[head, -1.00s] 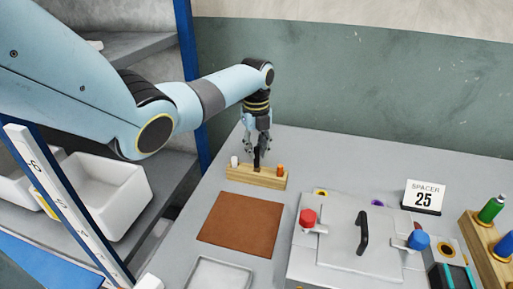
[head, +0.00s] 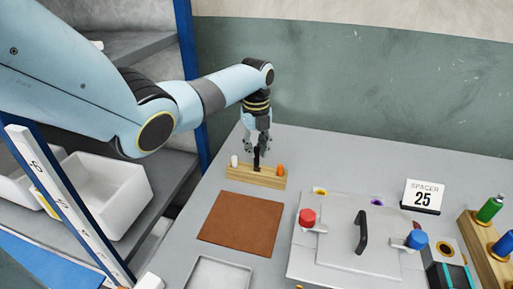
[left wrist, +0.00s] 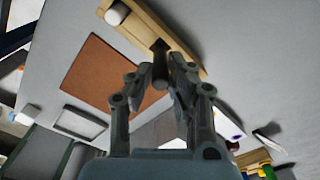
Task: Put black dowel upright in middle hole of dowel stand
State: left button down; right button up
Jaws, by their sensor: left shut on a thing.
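The wooden dowel stand (head: 243,176) sits on the grey table, with a white dowel (head: 234,161) at its left end and an orange dowel (head: 281,170) at its right end. My left gripper (head: 257,149) points down above the middle of the stand and is shut on the black dowel (head: 256,160). The black dowel looks about upright, its lower end at the stand's middle. In the left wrist view the dowel (left wrist: 160,66) lies between the fingertips, its far end meeting the stand (left wrist: 178,32). The fingers hide how deep it sits. My right gripper is out of view.
A brown mat (head: 240,223) lies in front of the stand, with a grey tray (head: 218,272) nearer. A press (head: 345,250) with red and blue knobs and a black handle stands to the right. A "SPACER 25" sign (head: 423,196) stands behind it.

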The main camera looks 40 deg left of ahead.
aim_at(257, 166)
pick_arm(q)
jog(key=shift+f+b, duration=0.95)
jog(key=shift+f, duration=0.3)
jog(key=shift+f+b, duration=1)
jog(key=shift+f, duration=0.25)
jog(key=c, duration=1.2)
grip_release()
jog(key=shift+r, duration=0.1)
notch_tip(257, 166, up, 12)
jog(key=shift+f, duration=0.1)
